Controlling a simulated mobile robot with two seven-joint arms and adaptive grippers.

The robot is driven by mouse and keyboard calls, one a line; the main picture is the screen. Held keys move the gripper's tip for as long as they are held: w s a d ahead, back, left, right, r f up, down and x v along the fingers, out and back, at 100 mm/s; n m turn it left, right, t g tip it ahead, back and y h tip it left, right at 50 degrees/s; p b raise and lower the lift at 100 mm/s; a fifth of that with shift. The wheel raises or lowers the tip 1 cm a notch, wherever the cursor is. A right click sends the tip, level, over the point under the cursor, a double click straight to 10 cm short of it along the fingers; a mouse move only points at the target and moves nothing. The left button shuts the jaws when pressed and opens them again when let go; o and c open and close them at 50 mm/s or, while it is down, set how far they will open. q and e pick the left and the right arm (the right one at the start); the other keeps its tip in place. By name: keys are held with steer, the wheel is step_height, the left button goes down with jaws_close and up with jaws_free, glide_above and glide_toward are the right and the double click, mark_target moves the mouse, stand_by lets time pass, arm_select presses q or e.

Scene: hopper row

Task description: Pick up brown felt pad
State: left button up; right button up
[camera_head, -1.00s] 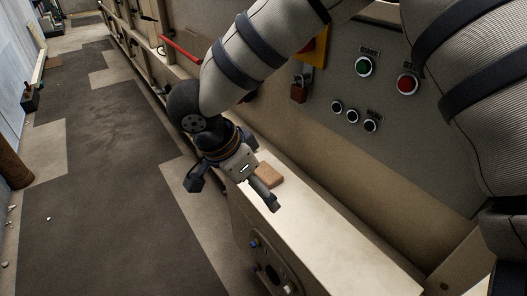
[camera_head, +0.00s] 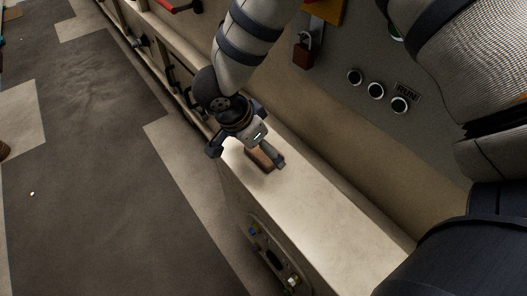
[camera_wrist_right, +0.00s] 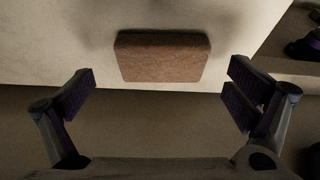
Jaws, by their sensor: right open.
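The brown felt pad (camera_head: 260,158) lies on the pale ledge (camera_head: 310,200) in the head view, partly hidden by my right gripper (camera_head: 245,158). In the right wrist view the pad (camera_wrist_right: 162,56) is a flat brown block with rounded corners, lying near the ledge's edge. My right gripper (camera_wrist_right: 160,98) is open and empty, with a finger to each side of the pad's width. The pad lies ahead of the fingertips and does not look gripped. My left gripper is not in view.
A panel with round buttons (camera_head: 376,90) and a padlock (camera_head: 304,48) rises behind the ledge. Right of my gripper the ledge is bare. The floor to the left is mostly clear.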

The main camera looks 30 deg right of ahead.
steer(key=shift+x, duration=0.9)
steer(key=shift+w+r, duration=0.1)
steer(key=c, duration=1.1)
steer(key=shift+c, duration=0.2)
